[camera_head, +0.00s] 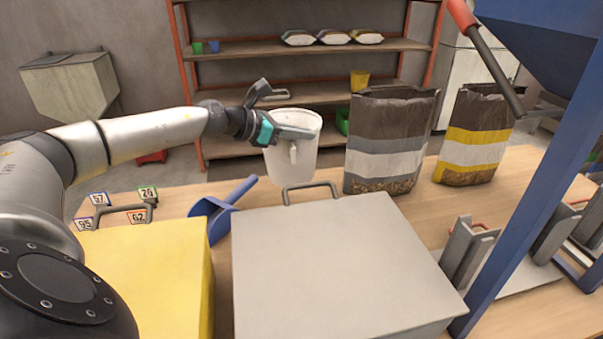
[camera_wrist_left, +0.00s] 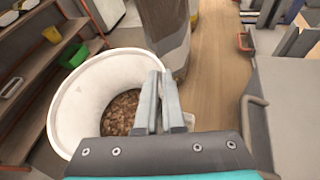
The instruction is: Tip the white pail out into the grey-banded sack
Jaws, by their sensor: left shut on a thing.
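The white pail (camera_head: 292,165) is upright at the back of the table, left of the grey-banded sack. In the left wrist view the pail (camera_wrist_left: 70,95) holds brown pellets low inside. My left gripper (camera_head: 294,134) is shut on the pail at its handle side, and its fingers (camera_wrist_left: 160,105) hide part of the rim. I cannot tell whether the pail's base clears the table. The grey-banded sack (camera_head: 385,145) stands upright, dark with a light grey band and pellets showing near its bottom. Its mouth is at the top. My right gripper is out of view.
A yellow-banded sack (camera_head: 475,140) stands right of the grey-banded one. A grey lidded box (camera_head: 330,260), a yellow box (camera_head: 150,270) and a blue scoop (camera_head: 222,210) are in front. A blue frame post (camera_head: 530,190) rises at the right. Shelves (camera_head: 290,50) stand behind.

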